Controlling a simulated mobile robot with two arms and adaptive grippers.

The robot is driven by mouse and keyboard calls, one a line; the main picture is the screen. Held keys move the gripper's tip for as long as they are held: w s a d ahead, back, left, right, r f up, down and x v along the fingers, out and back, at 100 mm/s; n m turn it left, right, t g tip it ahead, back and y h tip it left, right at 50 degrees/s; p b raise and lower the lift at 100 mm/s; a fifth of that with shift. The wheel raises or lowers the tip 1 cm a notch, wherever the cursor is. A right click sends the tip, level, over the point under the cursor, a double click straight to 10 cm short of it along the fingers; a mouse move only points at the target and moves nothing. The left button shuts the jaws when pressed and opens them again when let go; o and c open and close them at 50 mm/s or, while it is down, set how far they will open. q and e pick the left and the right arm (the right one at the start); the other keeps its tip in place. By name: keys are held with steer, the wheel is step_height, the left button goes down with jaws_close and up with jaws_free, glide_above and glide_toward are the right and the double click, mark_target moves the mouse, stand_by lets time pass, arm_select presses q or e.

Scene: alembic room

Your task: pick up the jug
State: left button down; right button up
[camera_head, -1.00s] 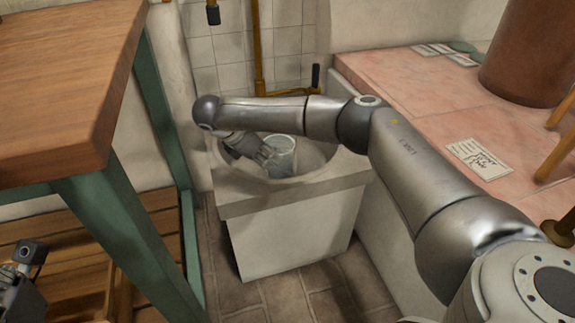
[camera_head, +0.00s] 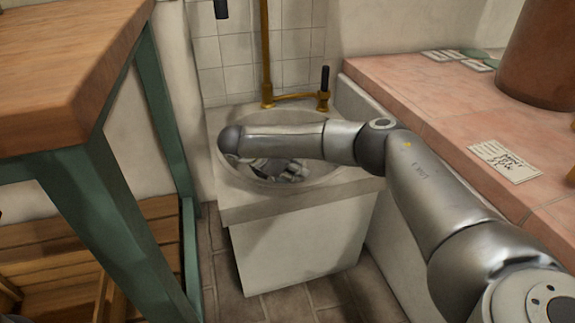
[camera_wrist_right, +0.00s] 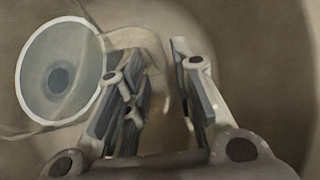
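The jug (camera_wrist_right: 60,72) shows in the right wrist view as a clear, pale round vessel with a white rim, at the left, seen from above. In the head view I cannot make it out behind my right arm. My right gripper (camera_head: 280,169) is low in the basin, partly covered by its own arm. In the wrist view its fingers (camera_wrist_right: 158,65) stand apart, just right of the jug. A pale curved shape lies behind and between the fingers; I cannot tell if it is the jug's handle. My left gripper does not show clearly.
The jug's surroundings are a white basin (camera_head: 232,205) on a pedestal, with a brass pipe and tap (camera_head: 300,96) behind. A wooden table (camera_head: 60,80) with green legs stands left. A pink counter (camera_head: 420,95) with cards and a brown pot (camera_head: 540,55) is at right.

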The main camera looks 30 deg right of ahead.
steer(key=shift+b+x, duration=0.65)
steer(key=shift+x, duration=0.85)
steer(key=shift+c, duration=0.3)
jaws_close()
steer(key=shift+w+r, duration=0.1)
